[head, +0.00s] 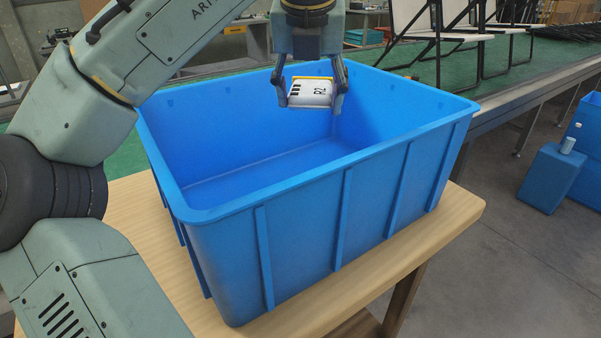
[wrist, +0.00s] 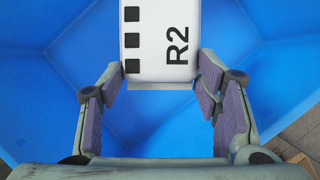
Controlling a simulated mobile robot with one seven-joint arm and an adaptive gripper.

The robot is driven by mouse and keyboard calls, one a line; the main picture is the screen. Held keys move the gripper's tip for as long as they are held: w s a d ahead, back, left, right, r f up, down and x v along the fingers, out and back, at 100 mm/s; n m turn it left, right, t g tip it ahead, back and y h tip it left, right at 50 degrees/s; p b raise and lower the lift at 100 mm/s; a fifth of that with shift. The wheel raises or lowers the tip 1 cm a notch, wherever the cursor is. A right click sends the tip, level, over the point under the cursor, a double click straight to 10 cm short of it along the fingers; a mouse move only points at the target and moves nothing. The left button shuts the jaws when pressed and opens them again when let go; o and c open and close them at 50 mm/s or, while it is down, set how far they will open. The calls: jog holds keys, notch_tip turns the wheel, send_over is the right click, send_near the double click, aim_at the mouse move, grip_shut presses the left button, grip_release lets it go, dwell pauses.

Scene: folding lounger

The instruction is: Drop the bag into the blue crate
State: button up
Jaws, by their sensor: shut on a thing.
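The bag (head: 310,90) is a small white packet marked R2, with black squares along one side and a yellowish edge. My gripper (head: 311,101) points down and is shut on the bag, with one finger at each side. The bag hangs over the open blue crate (head: 300,235), around the level of its back rim and above its floor. In the wrist view the bag (wrist: 160,40) sits between the fingertips (wrist: 158,75), with blue crate walls and floor behind it. The visible part of the crate's inside is empty.
The crate stands on a wooden table (head: 445,215). Behind it runs a long green-topped bench (head: 440,65) with folding loungers (head: 440,30) on it. My arm fills the left.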

jog(key=o, duration=1.3)
jog(key=shift+r, duration=0.1)
jog(key=v, duration=0.7)
jog(key=shift+r, duration=0.2)
jog(key=shift+s, duration=0.1)
